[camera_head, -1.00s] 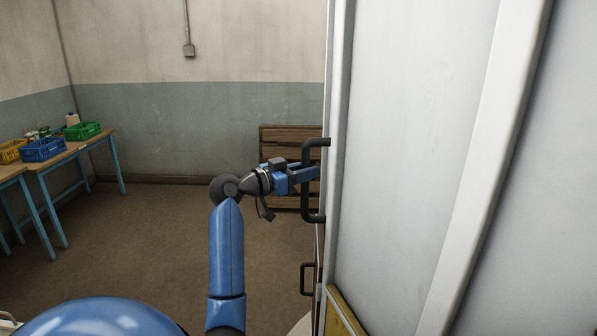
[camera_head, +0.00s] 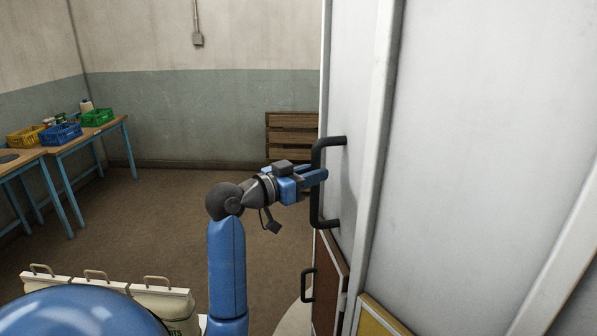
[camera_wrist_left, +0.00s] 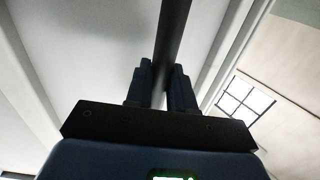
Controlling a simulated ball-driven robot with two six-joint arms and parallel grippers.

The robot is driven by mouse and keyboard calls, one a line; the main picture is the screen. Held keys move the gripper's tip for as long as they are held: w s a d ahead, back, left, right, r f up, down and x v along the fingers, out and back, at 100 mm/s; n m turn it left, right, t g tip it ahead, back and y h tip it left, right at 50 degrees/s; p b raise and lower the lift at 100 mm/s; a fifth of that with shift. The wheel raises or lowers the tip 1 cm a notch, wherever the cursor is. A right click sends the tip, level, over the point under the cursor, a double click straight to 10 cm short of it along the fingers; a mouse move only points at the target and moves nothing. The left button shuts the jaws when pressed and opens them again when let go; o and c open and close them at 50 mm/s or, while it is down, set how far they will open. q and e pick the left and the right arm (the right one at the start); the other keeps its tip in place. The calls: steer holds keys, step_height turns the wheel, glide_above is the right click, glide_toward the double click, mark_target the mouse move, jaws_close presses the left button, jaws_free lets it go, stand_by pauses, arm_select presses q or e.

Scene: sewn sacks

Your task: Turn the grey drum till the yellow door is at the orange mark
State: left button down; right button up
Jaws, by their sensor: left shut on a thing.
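The large grey drum (camera_head: 470,170) fills the right side of the head view, with pale upright ribs. A black bar handle (camera_head: 316,185) stands out from its left edge. My left gripper (camera_head: 318,176) is shut around the upright bar of this handle. The left wrist view also shows the bar (camera_wrist_left: 172,40) between the two fingers (camera_wrist_left: 162,88). The yellow door (camera_head: 380,318) shows only its top part at the bottom edge, right of a red-brown door (camera_head: 328,280). The orange mark is not in view. My right gripper is not in view.
A second, smaller black handle (camera_head: 307,285) is below, by the red-brown door. Blue-legged tables (camera_head: 85,138) with coloured crates stand at the far left. Wooden slats (camera_head: 290,133) are at the back wall. The middle floor is clear.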

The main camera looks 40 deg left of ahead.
arm_select(q)
steer(key=shift+a+r+y, duration=0.2)
steer(key=shift+r+y, duration=0.1)
steer(key=shift+r, duration=0.4)
steer(key=c, duration=1.2)
jaws_free()
steer(key=shift+w+a+f, duration=0.1)
steer(key=shift+w+a, duration=0.1)
steer(key=shift+w, duration=0.15)
steer(key=shift+c, duration=0.2)
steer(key=shift+o, duration=1.1)
steer(key=w, duration=0.1)
steer(key=w+a+f, duration=0.1)
steer(key=shift+w+a+f, duration=0.1)
steer(key=shift+w+f, duration=0.15)
steer(key=shift+w, duration=0.1)
steer(key=shift+w+f, duration=0.15)
steer(key=shift+w, duration=0.1)
steer(key=shift+s+d, duration=0.2)
steer(key=shift+s+a, duration=0.2)
steer(key=shift+a, duration=0.1)
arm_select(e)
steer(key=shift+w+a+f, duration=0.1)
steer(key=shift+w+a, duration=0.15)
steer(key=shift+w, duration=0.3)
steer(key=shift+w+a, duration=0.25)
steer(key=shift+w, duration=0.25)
arm_select(q)
steer(key=shift+d, duration=0.15)
steer(key=shift+s, duration=0.15)
